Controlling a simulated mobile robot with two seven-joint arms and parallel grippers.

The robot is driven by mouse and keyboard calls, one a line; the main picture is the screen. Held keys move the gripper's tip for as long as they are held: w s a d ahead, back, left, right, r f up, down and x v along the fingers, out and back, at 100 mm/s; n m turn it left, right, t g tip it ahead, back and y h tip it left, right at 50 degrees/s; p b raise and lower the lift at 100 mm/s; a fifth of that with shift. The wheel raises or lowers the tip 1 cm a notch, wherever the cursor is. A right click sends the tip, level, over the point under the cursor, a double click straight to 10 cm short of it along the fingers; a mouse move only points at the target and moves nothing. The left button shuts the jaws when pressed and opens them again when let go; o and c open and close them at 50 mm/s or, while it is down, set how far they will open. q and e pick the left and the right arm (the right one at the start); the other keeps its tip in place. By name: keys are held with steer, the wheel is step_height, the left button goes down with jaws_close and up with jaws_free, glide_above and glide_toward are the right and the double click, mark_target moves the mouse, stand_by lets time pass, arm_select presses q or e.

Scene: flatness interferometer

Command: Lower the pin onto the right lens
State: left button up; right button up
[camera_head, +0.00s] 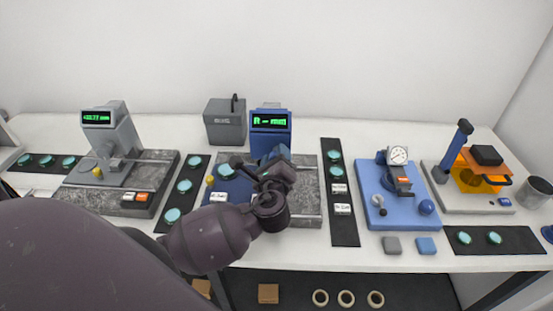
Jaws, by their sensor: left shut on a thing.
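My left gripper (274,172) is at the blue-headed instrument (271,122) near the middle of the bench. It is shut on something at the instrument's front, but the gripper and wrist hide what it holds. A blue stage (233,190) shows left of the gripper on a grey granite base (308,205). I cannot make out the pin or a lens under it. My right gripper is not in view.
A grey gauge stand (110,140) is at the left and a blue dial-gauge stand (400,190) at the right. An orange device (478,175) with a lever stands farther right. A grey box (225,122) is behind. More lenses lie on a strip (184,187) left of the middle instrument.

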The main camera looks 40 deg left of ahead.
arm_select(q)
steer(key=n, duration=0.2)
steer(key=n+b, duration=0.2)
steer(key=n, duration=0.1)
steer(key=shift+f+n, duration=0.25)
steer(key=shift+n, duration=0.05)
steer(key=n+b, duration=0.1)
steer(key=n, duration=0.1)
steer(key=shift+a+n, duration=0.1)
steer(key=shift+n, duration=0.2)
steer(key=n+b, duration=0.1)
steer(key=n, duration=0.1)
steer(key=shift+n, duration=0.7)
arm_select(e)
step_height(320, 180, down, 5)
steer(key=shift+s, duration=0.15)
arm_select(q)
steer(key=shift+n, duration=0.3)
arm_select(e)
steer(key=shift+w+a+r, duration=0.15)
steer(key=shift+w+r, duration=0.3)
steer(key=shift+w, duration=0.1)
